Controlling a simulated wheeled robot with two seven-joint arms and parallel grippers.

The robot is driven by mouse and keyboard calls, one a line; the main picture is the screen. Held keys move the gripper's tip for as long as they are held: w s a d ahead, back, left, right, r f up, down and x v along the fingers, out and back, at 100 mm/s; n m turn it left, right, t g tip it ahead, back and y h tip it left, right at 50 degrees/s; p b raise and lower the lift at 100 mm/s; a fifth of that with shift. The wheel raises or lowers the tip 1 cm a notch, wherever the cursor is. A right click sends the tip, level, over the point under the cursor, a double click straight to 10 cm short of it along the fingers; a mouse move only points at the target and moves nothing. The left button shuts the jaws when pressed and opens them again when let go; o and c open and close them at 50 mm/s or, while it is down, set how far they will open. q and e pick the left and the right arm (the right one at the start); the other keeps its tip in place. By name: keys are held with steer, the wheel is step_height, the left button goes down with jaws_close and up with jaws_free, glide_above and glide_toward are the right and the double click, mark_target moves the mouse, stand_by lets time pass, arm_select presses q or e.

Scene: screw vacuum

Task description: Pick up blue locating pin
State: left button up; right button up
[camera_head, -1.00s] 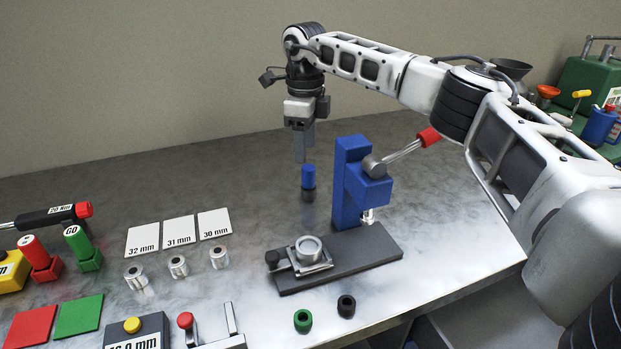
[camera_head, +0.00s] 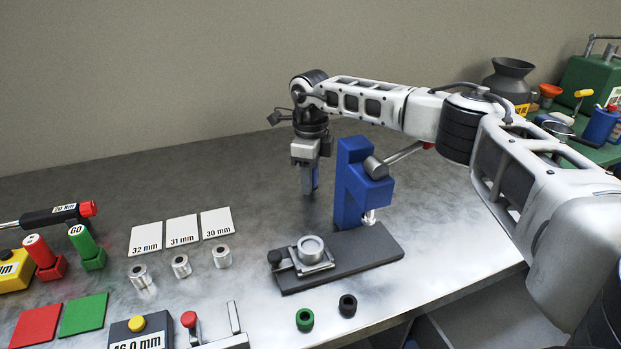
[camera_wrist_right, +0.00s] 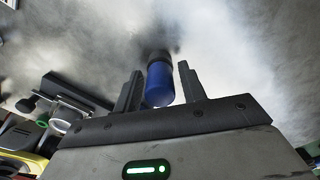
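The blue locating pin (camera_wrist_right: 159,84) has a blue body and a dark end. In the right wrist view it lies between the two fingers of my right gripper (camera_wrist_right: 160,78), with a narrow gap on each side. The right gripper is open around the pin. In the head view my right gripper (camera_head: 308,182) points down at the table just left of the blue press, and its fingers mostly hide the pin. My left gripper is not in view.
The blue press (camera_head: 352,190) on its dark base (camera_head: 365,252) stands close to the right of the gripper. Silver bushings (camera_head: 181,267) and white size cards (camera_head: 182,229) lie to the left. Green (camera_head: 305,320) and black (camera_head: 347,306) rings lie in front.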

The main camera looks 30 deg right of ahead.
steer(key=c, duration=0.7)
steer(key=shift+r, duration=0.1)
